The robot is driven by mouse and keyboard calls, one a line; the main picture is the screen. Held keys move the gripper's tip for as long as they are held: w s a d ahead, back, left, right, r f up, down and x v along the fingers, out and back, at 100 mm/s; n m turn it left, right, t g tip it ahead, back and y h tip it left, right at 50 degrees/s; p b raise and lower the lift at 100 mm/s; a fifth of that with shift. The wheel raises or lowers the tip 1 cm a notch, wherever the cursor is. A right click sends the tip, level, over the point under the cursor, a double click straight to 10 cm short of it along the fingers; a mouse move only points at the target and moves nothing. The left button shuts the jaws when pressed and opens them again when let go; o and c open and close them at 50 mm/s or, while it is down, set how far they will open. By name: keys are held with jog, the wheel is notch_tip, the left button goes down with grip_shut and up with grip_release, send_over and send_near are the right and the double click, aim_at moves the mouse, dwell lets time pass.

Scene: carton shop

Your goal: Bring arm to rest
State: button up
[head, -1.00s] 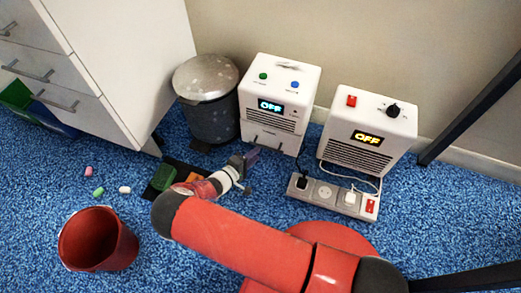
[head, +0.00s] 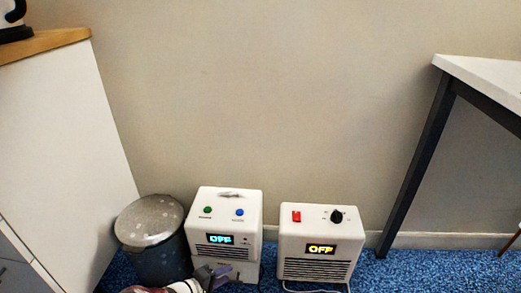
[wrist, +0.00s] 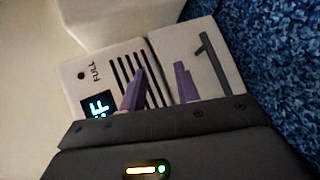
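My gripper (head: 213,277) shows at the bottom edge of the head view, in front of the left white appliance (head: 228,229). In the wrist view its two purple fingers (wrist: 159,88) stand apart with nothing between them, so it is open and empty. Beyond the fingers, the wrist view shows the front of a white appliance (wrist: 178,62) with a vent grille, a display, a dark handle and the word FULL. Most of my arm is below the head view and hidden.
A lidded grey bin (head: 152,240) stands left of the left appliance. A white cabinet (head: 60,150) is at left, a table (head: 490,80) at right. A wall (head: 270,100) closes the back.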

jog(key=s+d+r+m+g+y+p, duration=0.1)
jog(key=d+r+m+g+y+p, duration=0.15)
jog(key=d+r, duration=0.55)
jog(key=s+d+r+m+g+y+p, duration=0.1)
jog(key=d+r+m+g, duration=0.2)
jog(key=r, duration=0.9)
jog(key=s+d+r+m+g+y+p, duration=0.1)
jog(key=d+r+m+g+y, duration=0.15)
jog(key=d+r, duration=0.7)
jog(key=s+d+r+t+y+p, duration=0.1)
jog(key=s+d+r, duration=0.1)
jog(key=s+r, duration=0.3)
jog(key=s+d+r+m+t+y+p, duration=0.1)
jog(key=s+d+r, duration=0.2)
jog(key=s+r, duration=0.3)
jog(key=s+d+r+t+y+p, duration=0.1)
jog(key=s+d+r+t+p, duration=0.1)
jog(key=s+r, duration=0.4)
jog(key=shift+d+r, duration=0.35)
jog(key=shift+r, duration=0.2)
